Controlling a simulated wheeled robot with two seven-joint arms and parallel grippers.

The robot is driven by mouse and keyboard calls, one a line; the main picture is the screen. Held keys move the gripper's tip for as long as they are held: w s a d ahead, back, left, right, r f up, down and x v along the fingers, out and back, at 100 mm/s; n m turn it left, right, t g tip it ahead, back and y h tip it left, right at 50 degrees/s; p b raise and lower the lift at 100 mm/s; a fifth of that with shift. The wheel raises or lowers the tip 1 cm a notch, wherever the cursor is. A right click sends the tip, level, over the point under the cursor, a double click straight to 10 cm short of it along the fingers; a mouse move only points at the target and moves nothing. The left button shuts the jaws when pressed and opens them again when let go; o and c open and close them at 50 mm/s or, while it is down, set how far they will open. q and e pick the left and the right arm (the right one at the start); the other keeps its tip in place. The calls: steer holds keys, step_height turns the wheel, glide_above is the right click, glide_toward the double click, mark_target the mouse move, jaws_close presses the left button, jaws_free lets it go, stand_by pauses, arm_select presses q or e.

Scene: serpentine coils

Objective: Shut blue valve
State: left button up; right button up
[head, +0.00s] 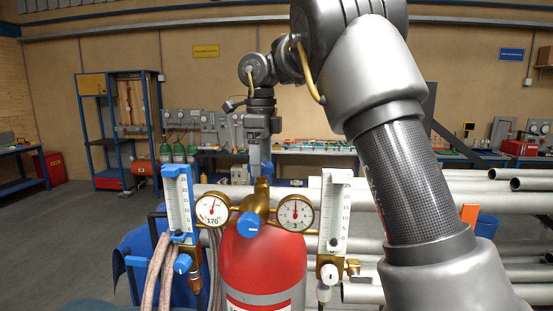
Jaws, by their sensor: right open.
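A red gas cylinder (262,270) stands upright in front of me with a brass regulator (262,198) on top. A round blue knob (248,224) faces me at the regulator's middle. Another blue knob (182,263) is below the left flowmeter. A blue part (266,186) also shows at the top of the regulator, partly hidden. Which one is the blue valve I cannot tell for sure. My right gripper (262,165) points down from above, just over the regulator's top, open; contact with the blue part cannot be judged. My left gripper is not in view.
Round gauges sit left (212,210) and right (295,212) of the regulator. A blue-framed flowmeter (180,205) and a white flowmeter (334,212) flank them. Hoses (156,270) hang at left. Metal pipes (480,199) lie behind at right. Open floor is at far left.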

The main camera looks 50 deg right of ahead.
steer(key=shift+a, duration=0.1)
steer(key=shift+c, duration=0.2)
steer(key=c, duration=0.9)
steer(key=shift+c, duration=0.2)
